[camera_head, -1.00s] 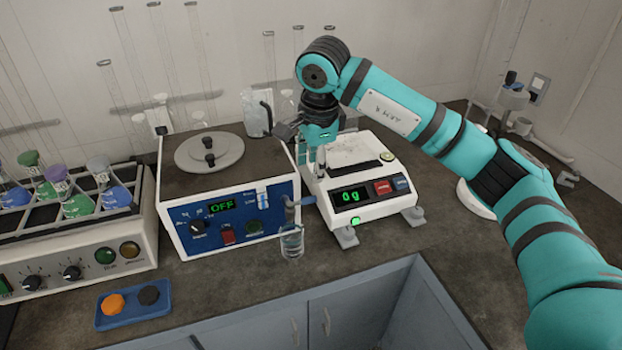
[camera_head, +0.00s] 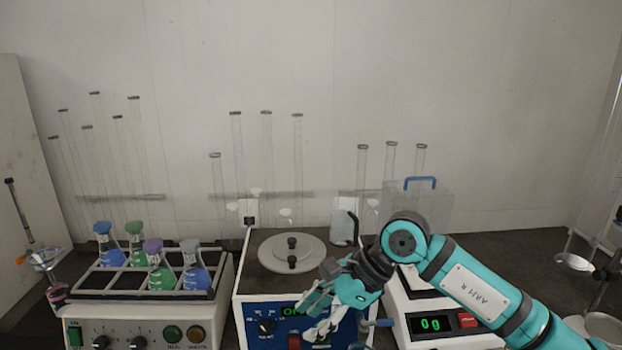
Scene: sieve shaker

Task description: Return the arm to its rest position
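My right arm (camera_head: 470,290) is teal and comes in from the lower right, crossing in front of the balance. Its gripper (camera_head: 318,314) hangs in front of the blue panel of the box-shaped device (camera_head: 254,301). The pale fingers look spread apart, with nothing seen between them. The gripper covers part of the device's display and controls. A round grey lid (camera_head: 270,251) with dark knobs sits on the device's top. My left gripper is not in view.
The white balance (camera_head: 412,326) reads 0 g, with a clear blue-handled cover (camera_head: 421,184) behind it. At left, a flask rack (camera_head: 88,295) holds several stoppered flasks. Tall glass tubes (camera_head: 266,150) stand along the back wall. Dark counter (camera_head: 522,251) is bare at back right.

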